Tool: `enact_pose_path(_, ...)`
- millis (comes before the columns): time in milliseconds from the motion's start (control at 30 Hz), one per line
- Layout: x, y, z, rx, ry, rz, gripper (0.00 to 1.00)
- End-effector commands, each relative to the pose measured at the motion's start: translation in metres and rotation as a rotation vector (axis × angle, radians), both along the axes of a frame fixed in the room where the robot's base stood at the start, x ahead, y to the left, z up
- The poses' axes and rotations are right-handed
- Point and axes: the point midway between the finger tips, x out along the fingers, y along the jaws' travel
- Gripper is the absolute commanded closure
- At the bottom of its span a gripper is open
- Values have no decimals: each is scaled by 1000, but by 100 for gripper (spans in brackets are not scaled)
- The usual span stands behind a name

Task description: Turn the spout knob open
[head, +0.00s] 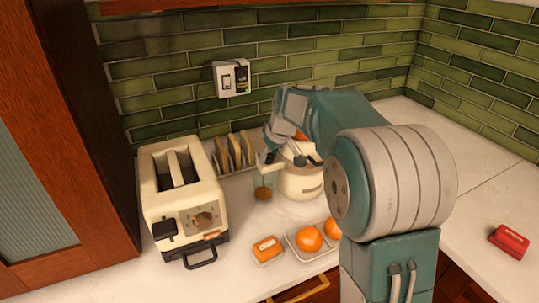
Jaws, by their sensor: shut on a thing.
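A cream juicer (301,184) stands on the counter near the back wall, with a bit of orange showing at its top. Its spout side faces left, above a glass (263,186) with something orange-brown low in it. My gripper (282,157) reaches down at the juicer's upper left, by the spout. It is shut, with its fingers around the spout knob. The knob itself is mostly hidden by the fingers, so how far it is turned cannot be told. My arm covers the juicer's right side.
A cream toaster (182,190) stands at the left, with a rack of toast (234,152) behind the glass. A red box (509,241) lies far right. The right counter is mostly clear.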

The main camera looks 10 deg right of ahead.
Motion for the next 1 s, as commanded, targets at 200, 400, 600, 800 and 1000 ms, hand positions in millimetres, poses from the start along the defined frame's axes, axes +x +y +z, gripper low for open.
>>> enact_pose_path(200,0,0,-2,0,2,-1,100)
enact_pose_path(400,0,0,-2,-1,2,-1,21)
enact_pose_path(600,0,-1,0,0,-1,-1,21)
enact_pose_path(800,0,-3,1,0,-2,-3,21)
enact_pose_path(1000,0,-3,1,0,-2,-4,21)
